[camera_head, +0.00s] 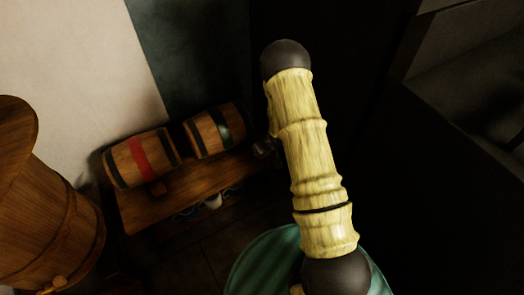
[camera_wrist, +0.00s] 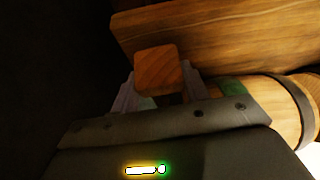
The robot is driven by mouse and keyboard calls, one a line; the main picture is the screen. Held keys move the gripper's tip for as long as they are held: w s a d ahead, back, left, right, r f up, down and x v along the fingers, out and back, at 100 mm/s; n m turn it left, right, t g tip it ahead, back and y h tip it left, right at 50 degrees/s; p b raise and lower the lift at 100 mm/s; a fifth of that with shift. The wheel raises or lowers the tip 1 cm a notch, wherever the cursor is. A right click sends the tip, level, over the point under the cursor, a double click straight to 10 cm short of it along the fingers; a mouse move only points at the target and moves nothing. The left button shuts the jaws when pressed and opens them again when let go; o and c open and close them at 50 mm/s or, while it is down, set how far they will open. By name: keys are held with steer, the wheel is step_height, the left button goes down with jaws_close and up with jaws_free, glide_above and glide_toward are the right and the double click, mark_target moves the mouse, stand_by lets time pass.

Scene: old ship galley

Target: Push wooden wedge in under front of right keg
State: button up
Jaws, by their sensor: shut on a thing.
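The right keg (camera_head: 208,134), with a green band, lies on its side on a wooden bench. It also shows at the right of the wrist view (camera_wrist: 274,98). In the wrist view my gripper (camera_wrist: 158,88) is shut on a wooden wedge (camera_wrist: 157,68), whose squarish end face shows between the fingers. The wedge is close to the bench and keg; I cannot tell whether it touches either. In the head view my arm covers most of my gripper (camera_head: 264,148), seen as a dark shape at the bench's right end, and the held wedge cannot be made out.
The left keg (camera_head: 132,162), with a red band, lies beside it, a small wooden block (camera_head: 157,188) at its front. The bench (camera_head: 185,193) has a bare front strip; several small items sit underneath. A large wooden barrel (camera_head: 55,230) stands at the left.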

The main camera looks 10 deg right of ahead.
steer(key=shift+r+p, duration=0.55)
steer(key=shift+r, duration=0.25)
steer(key=shift+r, duration=0.3)
steer(key=s+r+m+h, duration=0.2)
steer(key=s+r+m, duration=0.2)
steer(key=r, duration=0.8)
steer(key=shift+s+d+p, duration=0.35)
steer(key=shift+s+d, duration=0.05)
steer(key=shift+s, duration=0.8)
